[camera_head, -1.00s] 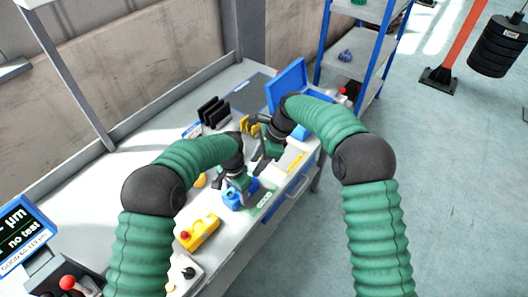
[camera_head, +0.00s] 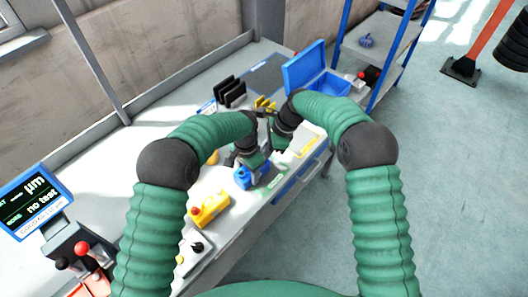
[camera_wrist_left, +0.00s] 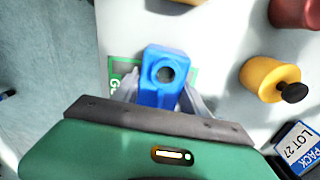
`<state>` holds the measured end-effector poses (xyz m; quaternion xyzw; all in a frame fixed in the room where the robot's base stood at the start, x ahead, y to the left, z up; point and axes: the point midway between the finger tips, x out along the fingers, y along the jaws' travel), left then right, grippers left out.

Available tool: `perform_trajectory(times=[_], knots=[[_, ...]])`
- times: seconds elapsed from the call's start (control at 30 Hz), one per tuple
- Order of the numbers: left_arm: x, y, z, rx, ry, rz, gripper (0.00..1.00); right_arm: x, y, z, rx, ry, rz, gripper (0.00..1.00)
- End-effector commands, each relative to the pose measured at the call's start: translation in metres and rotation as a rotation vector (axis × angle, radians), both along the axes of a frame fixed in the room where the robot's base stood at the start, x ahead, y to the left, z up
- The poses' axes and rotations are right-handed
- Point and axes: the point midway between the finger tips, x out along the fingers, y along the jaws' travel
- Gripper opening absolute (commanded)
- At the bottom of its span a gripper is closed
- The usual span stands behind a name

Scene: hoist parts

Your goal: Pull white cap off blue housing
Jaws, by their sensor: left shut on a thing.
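The blue housing (camera_head: 243,179) is at the front part of the white bench. My left gripper (camera_head: 256,166) is shut on it from above. In the left wrist view the housing (camera_wrist_left: 155,92) sits between the two fingers, with a round dark opening (camera_wrist_left: 166,74) facing the camera. I cannot make out a white cap in either view. My right gripper (camera_head: 281,141) is close beside the left one, a little farther back. Its fingers are mostly hidden by the arms, so its jaw state cannot be seen.
A green-and-white marked pad (camera_head: 273,180) lies by the housing. A yellow box with a red button (camera_head: 209,209) stands nearer. Black upright plates (camera_head: 230,91) and an open blue case (camera_head: 312,75) are behind. A yellow part with a black knob (camera_wrist_left: 262,78) is close by.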

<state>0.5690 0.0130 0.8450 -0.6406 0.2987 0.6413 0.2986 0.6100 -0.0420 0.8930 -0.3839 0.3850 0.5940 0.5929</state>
Motion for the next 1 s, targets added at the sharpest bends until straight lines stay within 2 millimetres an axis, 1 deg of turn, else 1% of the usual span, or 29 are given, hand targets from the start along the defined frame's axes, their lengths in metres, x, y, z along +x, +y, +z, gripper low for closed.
perform_trajectory(times=[0.1, 0.13, 0.2, 0.53, 1.0], knots=[[0.0, -0.001, 0.001, -0.001, -0.001, -0.001, 0.0, 0.001, 0.0, 0.0, 0.0, -0.002, -0.001, 0.0], [0.0, -0.001, 0.001, -0.001, -0.001, -0.001, 0.0, 0.001, 0.0, 0.0, 0.0, -0.002, -0.001, 0.09], [0.0, -0.001, 0.001, -0.001, -0.001, -0.001, 0.0, 0.001, 0.0, 0.001, 0.0, -0.002, -0.001, 0.0], [0.0, 0.0, 0.001, 0.0, 0.0, -0.001, 0.0, 0.001, 0.0, 0.003, 0.0, -0.004, -0.002, 0.0], [0.0, 0.0, 0.0, 0.0, 0.0, -0.001, 0.0, 0.002, 0.0, 0.041, 0.0, -0.005, -0.001, 0.0]])
